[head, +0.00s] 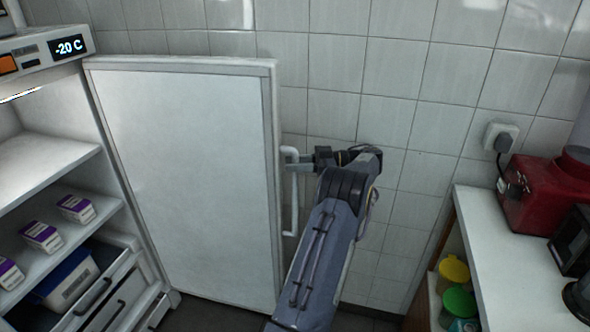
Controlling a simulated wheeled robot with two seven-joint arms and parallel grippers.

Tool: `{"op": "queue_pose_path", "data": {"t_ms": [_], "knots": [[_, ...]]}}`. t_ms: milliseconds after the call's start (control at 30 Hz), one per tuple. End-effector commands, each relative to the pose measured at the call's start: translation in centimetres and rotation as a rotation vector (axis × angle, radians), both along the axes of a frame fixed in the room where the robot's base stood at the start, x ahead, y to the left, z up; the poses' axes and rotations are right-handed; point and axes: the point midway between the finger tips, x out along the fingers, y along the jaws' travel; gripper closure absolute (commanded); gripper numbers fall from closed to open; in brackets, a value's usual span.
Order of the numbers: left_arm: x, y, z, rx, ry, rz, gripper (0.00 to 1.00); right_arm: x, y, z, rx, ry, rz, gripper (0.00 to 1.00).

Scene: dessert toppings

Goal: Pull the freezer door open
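The white freezer door (195,180) stands wide open, swung out to the right of the freezer (50,160), with its inner face showing. Its pale vertical handle (291,205) sticks out past the door's right edge. My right gripper (298,160) is at the upper part of this handle, coming from the right. Its fingertips overlap the handle in the picture; whether they are closed on it is too small to tell. My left gripper is not in view.
The freezer's display (68,45) reads -20 C. Purple and white boxes (76,208) stand on a shelf above open drawers (100,290). At right, a counter (500,240) holds a red appliance (540,195), with lidded tubs (459,302) below. A tiled wall is behind.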

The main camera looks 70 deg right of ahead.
Motion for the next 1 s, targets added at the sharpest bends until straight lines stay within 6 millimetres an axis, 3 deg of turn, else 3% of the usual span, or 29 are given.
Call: {"op": "queue_pose_path", "data": {"t_ms": [300, 500, 1000], "knots": [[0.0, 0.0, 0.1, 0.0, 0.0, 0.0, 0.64, -1.5, 5.6, 2.8, -0.001, -0.001, -0.003, 0.76], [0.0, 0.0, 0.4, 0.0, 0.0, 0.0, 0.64, -2.1, 7.9, 3.9, -0.003, -0.004, -0.001, 0.76], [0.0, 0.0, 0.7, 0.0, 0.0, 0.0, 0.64, -2.2, 8.5, 4.0, -0.001, -0.001, 0.001, 0.76]]}}
